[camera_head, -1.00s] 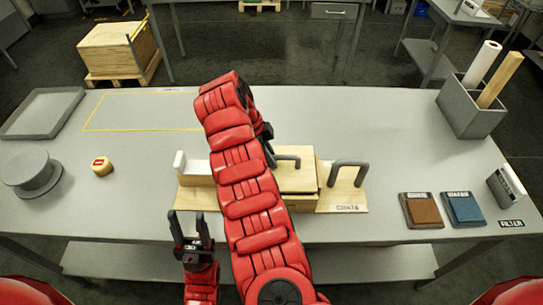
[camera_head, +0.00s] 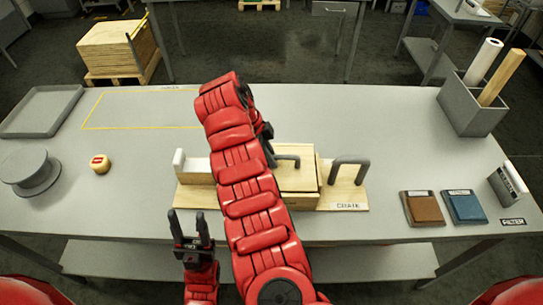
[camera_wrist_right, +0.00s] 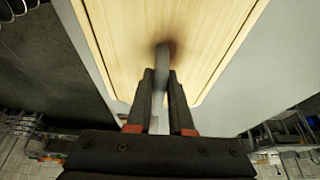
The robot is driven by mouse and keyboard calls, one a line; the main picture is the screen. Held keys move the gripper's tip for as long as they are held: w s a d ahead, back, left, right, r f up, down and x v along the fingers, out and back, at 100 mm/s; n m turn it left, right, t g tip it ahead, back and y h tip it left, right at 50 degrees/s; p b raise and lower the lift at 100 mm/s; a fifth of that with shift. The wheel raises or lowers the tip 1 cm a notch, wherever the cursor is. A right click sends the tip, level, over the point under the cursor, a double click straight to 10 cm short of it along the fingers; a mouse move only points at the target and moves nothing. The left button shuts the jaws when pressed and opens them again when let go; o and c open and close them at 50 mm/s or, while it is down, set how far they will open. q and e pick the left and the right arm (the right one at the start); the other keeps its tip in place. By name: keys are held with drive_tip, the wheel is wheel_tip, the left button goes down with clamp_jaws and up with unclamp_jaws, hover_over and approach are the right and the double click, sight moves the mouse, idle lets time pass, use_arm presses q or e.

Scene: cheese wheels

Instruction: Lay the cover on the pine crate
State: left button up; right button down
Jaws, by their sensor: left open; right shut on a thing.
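The pale pine crate (camera_head: 345,200) is at the front middle of the table, marked with a label and largely hidden by my right arm. A flat pine panel, seemingly the cover (camera_head: 298,182), shows over it beside the arm; I cannot tell whether it rests on the crate. In the right wrist view my right gripper (camera_wrist_right: 161,85) is shut on the grey handle (camera_wrist_right: 161,60) of the pine cover (camera_wrist_right: 120,30). In the head view the right gripper is mostly hidden behind the arm. My left gripper (camera_head: 191,228) is open and empty at the table's front edge.
A grey arched handle (camera_head: 348,172) stands at the crate's right. Blue (camera_head: 464,207) and brown (camera_head: 423,209) pads and a grey bin (camera_head: 470,112) stand right. The yellow-outlined area (camera_head: 140,128) is clear.

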drive_tip(key=shift+f, duration=0.3)
drive_tip(key=c, duration=0.7)
unclamp_jaws()
drive_tip(key=shift+c, duration=0.2)
drive_tip(key=shift+r, duration=0.1)
drive_tip(key=p+v, duration=0.2)
drive_tip(key=v, duration=1.5)
